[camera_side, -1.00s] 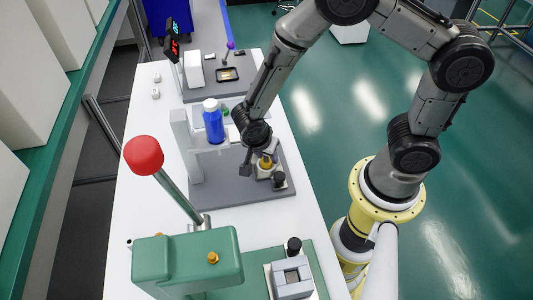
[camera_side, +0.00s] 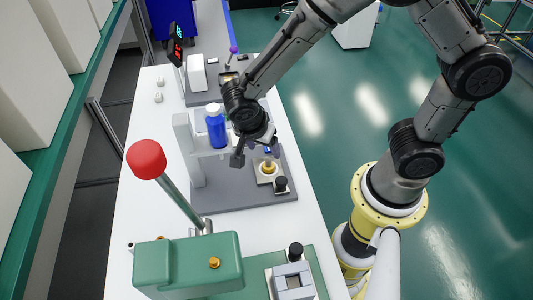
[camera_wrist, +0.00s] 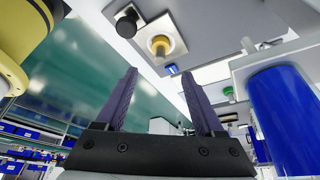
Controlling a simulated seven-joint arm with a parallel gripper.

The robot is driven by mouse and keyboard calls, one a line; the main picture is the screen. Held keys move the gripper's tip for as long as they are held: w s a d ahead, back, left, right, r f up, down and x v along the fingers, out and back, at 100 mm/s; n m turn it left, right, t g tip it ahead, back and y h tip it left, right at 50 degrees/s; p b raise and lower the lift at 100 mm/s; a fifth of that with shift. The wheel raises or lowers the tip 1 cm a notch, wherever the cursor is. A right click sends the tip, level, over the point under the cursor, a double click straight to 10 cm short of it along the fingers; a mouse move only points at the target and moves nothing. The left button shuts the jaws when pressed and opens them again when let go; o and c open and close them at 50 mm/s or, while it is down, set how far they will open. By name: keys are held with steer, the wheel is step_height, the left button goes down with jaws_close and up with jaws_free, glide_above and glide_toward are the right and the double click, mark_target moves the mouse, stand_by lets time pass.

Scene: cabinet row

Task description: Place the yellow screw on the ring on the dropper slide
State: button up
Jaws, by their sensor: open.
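A yellow round piece (camera_side: 269,167) sits on a pale square plate (camera_side: 264,179) on the grey base. It also shows in the wrist view (camera_wrist: 160,45), beyond my fingertips. I cannot tell the screw from the ring beneath it at this size. My gripper (camera_side: 255,151) is open and empty, above and apart from the yellow piece; its two purple-grey fingers are spread in the wrist view (camera_wrist: 159,73). The dropper station has a blue bottle (camera_side: 215,130) with a white cap on a pale stand, left of my gripper. The bottle is large at right in the wrist view (camera_wrist: 285,120).
A black knob (camera_side: 281,184) stands beside the pale plate. A green machine (camera_side: 188,266) with an orange knob (camera_side: 214,263) and a red ball-topped lever (camera_side: 146,159) is at the front.

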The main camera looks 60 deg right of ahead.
steer(key=s+d+r+n+t+y, duration=0.1)
steer(key=s+d+r+n, duration=0.15)
steer(key=r, duration=0.35)
steer(key=s+d+r+n+y, duration=0.1)
steer(key=s+r+n+y, duration=0.15)
steer(key=r, duration=0.45)
steer(key=s+d+r+n+t+y, duration=0.1)
steer(key=s+d+r+n+t, duration=0.2)
steer(key=s+r+n, duration=0.3)
steer(key=s+n, duration=0.2)
steer(key=n, duration=0.3)
steer(key=shift+s+d+t, duration=0.2)
steer(key=shift+s+t, duration=0.05)
steer(key=shift+t, duration=0.15)
